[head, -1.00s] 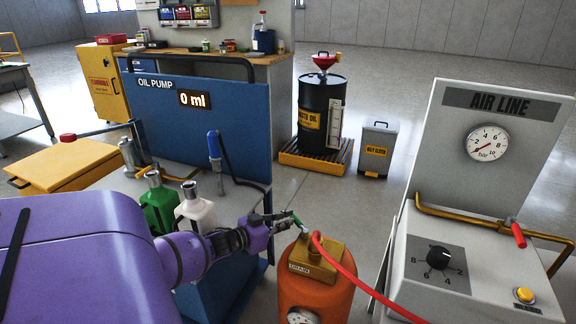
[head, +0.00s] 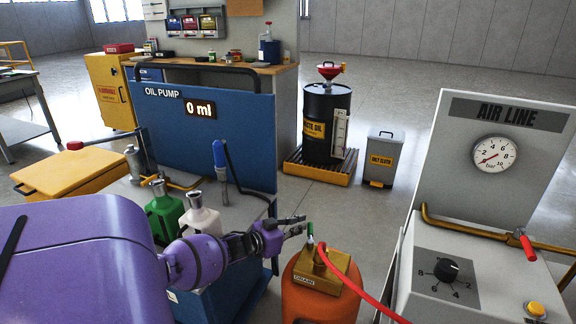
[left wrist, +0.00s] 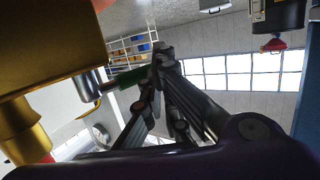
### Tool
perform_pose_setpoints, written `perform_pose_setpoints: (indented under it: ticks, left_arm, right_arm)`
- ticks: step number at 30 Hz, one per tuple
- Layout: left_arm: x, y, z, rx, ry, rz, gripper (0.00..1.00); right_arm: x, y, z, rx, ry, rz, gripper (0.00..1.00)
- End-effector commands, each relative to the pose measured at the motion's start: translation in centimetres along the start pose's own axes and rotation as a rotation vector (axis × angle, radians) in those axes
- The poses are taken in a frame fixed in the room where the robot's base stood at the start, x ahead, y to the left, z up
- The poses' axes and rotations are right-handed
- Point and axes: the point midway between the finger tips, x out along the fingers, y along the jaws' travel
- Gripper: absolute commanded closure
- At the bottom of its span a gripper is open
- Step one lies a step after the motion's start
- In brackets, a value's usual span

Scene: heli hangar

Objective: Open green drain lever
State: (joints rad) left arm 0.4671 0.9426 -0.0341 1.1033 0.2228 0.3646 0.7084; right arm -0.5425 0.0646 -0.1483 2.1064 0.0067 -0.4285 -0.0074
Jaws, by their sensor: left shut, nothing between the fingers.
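The brass block (left wrist: 50,45) fills the left of that view. My right gripper is not in view.
The blue oil pump panel (head: 205,125) and its bench with green and white bottles (head: 200,218) stand left. The grey air line stand (head: 455,265) is close on the right. The black waste oil drum (head: 325,125) and waste bin (head: 382,160) stand behind, with open floor around.

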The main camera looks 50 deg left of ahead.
Motion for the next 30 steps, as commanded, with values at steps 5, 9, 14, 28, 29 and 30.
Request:
perform_pose_setpoints:
  ticks: [5,9,14,28,29,30]
  left_arm:
    - [0.0,0.0,0.0,0.000,0.000,0.000,1.00]
    - [0.0,0.0,0.0,0.000,0.000,0.000,1.00]
    - [-0.3,0.0,0.1,0.000,-0.001,0.000,1.00]
    - [-8.4,0.0,0.2,-0.001,-0.004,-0.001,1.00]
    - [-8.9,0.0,0.1,-0.001,-0.003,0.000,1.00]
    - [-9.5,0.0,0.1,0.000,-0.003,-0.001,1.00]
  right_arm:
    - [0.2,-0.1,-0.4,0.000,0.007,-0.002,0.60]
    - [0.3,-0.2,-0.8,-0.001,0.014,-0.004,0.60]
    - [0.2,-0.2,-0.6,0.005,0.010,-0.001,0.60]
    - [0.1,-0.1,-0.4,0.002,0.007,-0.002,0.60]
    - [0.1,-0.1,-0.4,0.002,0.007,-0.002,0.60]
    - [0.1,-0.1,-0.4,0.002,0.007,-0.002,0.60]
